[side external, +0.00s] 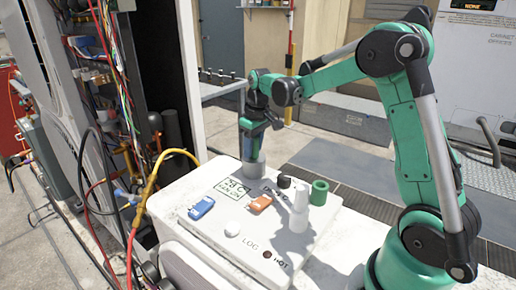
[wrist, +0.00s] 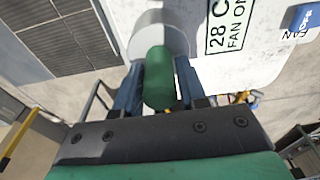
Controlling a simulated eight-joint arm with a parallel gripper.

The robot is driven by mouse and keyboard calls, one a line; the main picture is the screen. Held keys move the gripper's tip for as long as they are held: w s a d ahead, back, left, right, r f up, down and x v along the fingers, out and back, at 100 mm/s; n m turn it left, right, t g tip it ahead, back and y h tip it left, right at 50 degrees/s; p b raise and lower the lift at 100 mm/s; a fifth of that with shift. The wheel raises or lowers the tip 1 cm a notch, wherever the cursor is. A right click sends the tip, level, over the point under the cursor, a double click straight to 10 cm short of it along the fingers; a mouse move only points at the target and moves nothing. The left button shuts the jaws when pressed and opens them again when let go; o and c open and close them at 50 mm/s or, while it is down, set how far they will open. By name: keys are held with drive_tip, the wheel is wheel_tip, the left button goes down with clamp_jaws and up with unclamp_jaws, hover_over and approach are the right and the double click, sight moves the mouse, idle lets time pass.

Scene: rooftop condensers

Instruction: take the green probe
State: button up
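The green probe (wrist: 158,75) is a rounded green cylinder in the wrist view. It stands at a round light-grey holder (wrist: 150,22). My gripper (wrist: 159,80) has its blue fingers on both sides of the probe, with no clear gap on either side, so it looks shut on it. In the side view my gripper (side external: 254,145) points down over the grey holder (side external: 253,168) at the far corner of the white panel (side external: 230,258). The probe cannot be made out there behind the fingers.
White cone-like pieces (side external: 299,215), a green cylinder (side external: 319,192) and a black knob (side external: 284,181) stand to the right. An open cabinet with loose wires (side external: 100,110) is at left.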

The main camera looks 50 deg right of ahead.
clamp_jaws()
drive_tip(key=shift+r, duration=0.15)
